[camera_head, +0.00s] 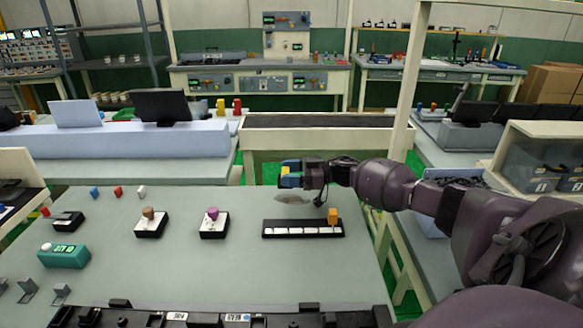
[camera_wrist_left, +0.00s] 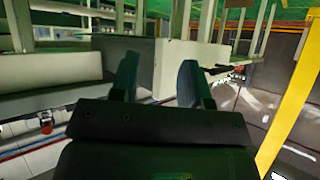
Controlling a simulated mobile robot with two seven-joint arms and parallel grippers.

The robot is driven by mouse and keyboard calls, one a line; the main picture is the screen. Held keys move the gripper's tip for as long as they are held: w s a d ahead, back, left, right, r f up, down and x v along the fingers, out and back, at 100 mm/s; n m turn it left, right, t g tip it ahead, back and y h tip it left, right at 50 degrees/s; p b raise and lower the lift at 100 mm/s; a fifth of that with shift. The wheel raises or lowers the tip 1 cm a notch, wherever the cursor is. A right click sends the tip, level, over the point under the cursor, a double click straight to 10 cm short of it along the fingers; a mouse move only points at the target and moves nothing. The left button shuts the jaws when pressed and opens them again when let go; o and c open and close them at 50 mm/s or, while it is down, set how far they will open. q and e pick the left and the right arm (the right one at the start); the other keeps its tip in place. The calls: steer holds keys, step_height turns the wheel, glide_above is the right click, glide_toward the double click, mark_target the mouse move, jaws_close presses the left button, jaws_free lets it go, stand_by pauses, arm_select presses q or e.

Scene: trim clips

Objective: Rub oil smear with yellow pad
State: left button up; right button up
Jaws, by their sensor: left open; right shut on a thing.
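My right gripper (camera_head: 290,176) reaches in from the right above the far part of the grey table (camera_head: 120,285). A greyish oil smear (camera_head: 293,198) lies on the table just below and in front of the gripper. I cannot tell whether the pad touches the table. My left gripper (camera_wrist_left: 157,80) is open and empty in the left wrist view, with its two fingers apart. It does not show in the head view.
A black strip tray (camera_head: 285,229) with white cells and an orange block (camera_head: 333,215) lies close in front of the smear. Two small stands with knobs (camera_head: 150,225) (camera_head: 213,226) and a green timer (camera_head: 64,255) are to the left. Black bins line the front edge.

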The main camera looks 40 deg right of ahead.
steer(key=shift+m+g, duration=0.3)
steer(key=shift+m, duration=0.1)
steer(key=f, duration=0.1)
steer(key=s+a+f, duration=0.1)
steer(key=f, duration=0.1)
steer(key=s+f, duration=0.1)
steer(key=f, duration=0.1)
steer(key=shift+a+f, duration=0.15)
steer(key=shift+a, duration=0.2)
steer(key=shift+w+d+r+p, duration=0.1)
steer(key=shift+r+p, duration=0.7)
steer(key=shift+r, duration=0.3)
steer(key=shift+w+r+p, duration=0.1)
steer(key=shift+r+p, duration=0.65)
steer(key=shift+r, duration=0.35)
steer(key=shift+d+r+p, duration=0.1)
steer(key=shift+r+p, duration=0.7)
steer(key=shift+r, duration=0.5)
steer(key=shift+w, duration=0.1)
steer(key=shift+d+r, duration=0.1)
steer(key=shift+r, duration=0.1)
step_height(320, 180, up, 3)
steer(key=p, duration=0.2)
steer(key=shift+p, duration=0.4)
steer(key=shift+f, duration=0.1)
